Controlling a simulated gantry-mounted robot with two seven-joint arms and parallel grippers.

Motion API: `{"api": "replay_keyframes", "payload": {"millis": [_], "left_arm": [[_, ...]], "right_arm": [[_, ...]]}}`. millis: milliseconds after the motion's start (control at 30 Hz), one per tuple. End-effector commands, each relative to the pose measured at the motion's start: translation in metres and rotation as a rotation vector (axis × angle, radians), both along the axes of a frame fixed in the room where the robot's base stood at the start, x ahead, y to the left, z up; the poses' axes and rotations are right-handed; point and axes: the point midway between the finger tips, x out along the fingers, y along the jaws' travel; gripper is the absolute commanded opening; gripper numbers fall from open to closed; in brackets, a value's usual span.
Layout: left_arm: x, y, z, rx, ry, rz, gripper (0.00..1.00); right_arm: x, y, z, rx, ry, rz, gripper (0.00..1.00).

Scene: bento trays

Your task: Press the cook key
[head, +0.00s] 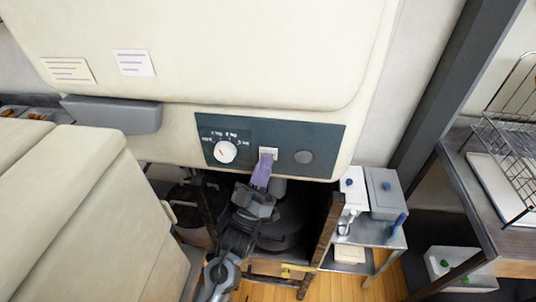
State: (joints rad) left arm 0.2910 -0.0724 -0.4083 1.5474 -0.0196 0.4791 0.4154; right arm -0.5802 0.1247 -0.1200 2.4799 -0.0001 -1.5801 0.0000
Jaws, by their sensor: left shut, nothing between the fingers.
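The cook key (268,152) is a small pale key in the middle of a dark control panel (324,139), on the lower front of a cream appliance. My right gripper is not in view.
The cream appliance (250,50) fills the top, with a grey handle (112,113) at its left. A cream cabinet (75,215) stands at the lower left. A small metal table (378,235) with lidded containers and a wire rack (508,115) are at the right.

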Motion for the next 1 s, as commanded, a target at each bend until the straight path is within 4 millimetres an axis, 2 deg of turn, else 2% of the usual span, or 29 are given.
{"api": "replay_keyframes", "payload": {"millis": [600,1000], "left_arm": [[0.003,0.0,0.0,0.0,0.001,0.0,0.0],[-0.011,0.002,0.001,0.001,0.0,0.0,0.0]], "right_arm": [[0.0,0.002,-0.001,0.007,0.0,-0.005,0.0],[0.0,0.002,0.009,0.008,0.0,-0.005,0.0]]}}
